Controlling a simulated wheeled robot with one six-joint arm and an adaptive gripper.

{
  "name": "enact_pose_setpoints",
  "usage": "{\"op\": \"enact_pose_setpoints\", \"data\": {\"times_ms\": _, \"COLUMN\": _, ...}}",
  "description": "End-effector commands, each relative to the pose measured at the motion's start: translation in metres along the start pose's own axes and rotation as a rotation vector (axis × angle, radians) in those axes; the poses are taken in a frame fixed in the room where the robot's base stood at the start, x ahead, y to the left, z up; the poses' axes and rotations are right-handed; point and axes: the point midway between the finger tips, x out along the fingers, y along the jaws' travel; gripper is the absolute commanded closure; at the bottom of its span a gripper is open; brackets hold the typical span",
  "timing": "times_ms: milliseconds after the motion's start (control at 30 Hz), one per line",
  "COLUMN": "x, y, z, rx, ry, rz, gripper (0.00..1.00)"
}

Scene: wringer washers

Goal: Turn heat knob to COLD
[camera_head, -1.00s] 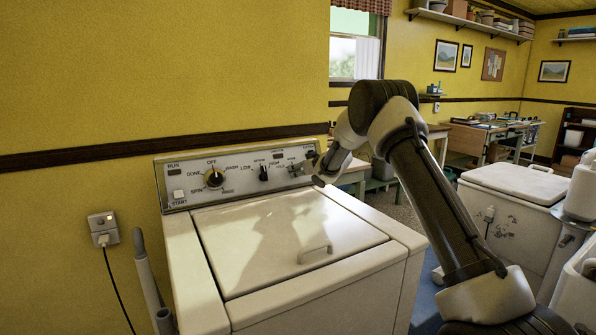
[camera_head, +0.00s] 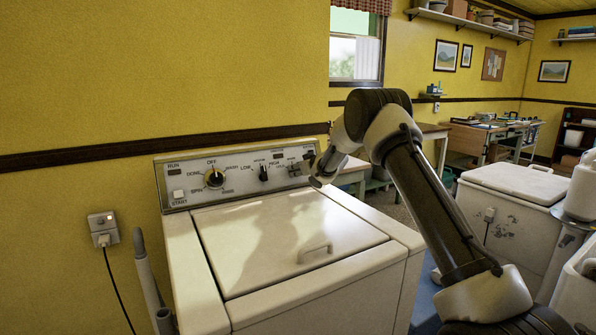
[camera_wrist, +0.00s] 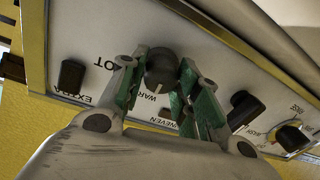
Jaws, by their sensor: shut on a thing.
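The heat knob (camera_wrist: 161,70) is dark and round, on the washer's light control panel (camera_wrist: 110,50). In the wrist view, its pale mark points down the picture, toward the letters "WAR"; "OT" shows to its left. My gripper (camera_wrist: 161,82) is shut on the heat knob, with green-padded fingers on both sides of it. "COLD" cannot be read in the wrist view. In the head view, my gripper (camera_head: 296,170) is at the right part of the panel and covers most of the knob.
A level knob (camera_head: 263,173) and a larger cycle knob (camera_head: 214,178) are left of the heat knob, above a START button (camera_head: 179,194). The washer lid (camera_head: 270,245) is closed. A second washer (camera_head: 510,185) stands at right.

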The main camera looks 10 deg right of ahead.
Motion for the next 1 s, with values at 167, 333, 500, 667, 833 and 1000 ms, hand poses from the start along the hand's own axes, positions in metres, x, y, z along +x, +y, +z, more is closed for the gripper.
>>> {"op": "enact_pose_setpoints", "data": {"times_ms": 167, "x": -0.0001, "y": -0.0001, "z": -0.0002, "rx": -0.066, "ry": -0.005, "rz": -0.001, "gripper": 0.92}}
{"op": "enact_pose_setpoints", "data": {"times_ms": 333, "x": -0.0001, "y": -0.0004, "z": -0.0004, "rx": -0.183, "ry": -0.012, "rz": -0.002, "gripper": 0.92}}
{"op": "enact_pose_setpoints", "data": {"times_ms": 500, "x": -0.0001, "y": -0.0008, "z": -0.0009, "rx": -0.336, "ry": -0.021, "rz": -0.004, "gripper": 0.92}}
{"op": "enact_pose_setpoints", "data": {"times_ms": 667, "x": -0.0001, "y": -0.0012, "z": -0.0011, "rx": -0.489, "ry": -0.031, "rz": -0.005, "gripper": 0.92}}
{"op": "enact_pose_setpoints", "data": {"times_ms": 833, "x": 0.0, "y": -0.0017, "z": -0.0015, "rx": -0.647, "ry": -0.041, "rz": -0.007, "gripper": 0.92}}
{"op": "enact_pose_setpoints", "data": {"times_ms": 1000, "x": 0.0, "y": -0.0021, "z": -0.0017, "rx": -0.789, "ry": -0.05, "rz": -0.008, "gripper": 0.92}}
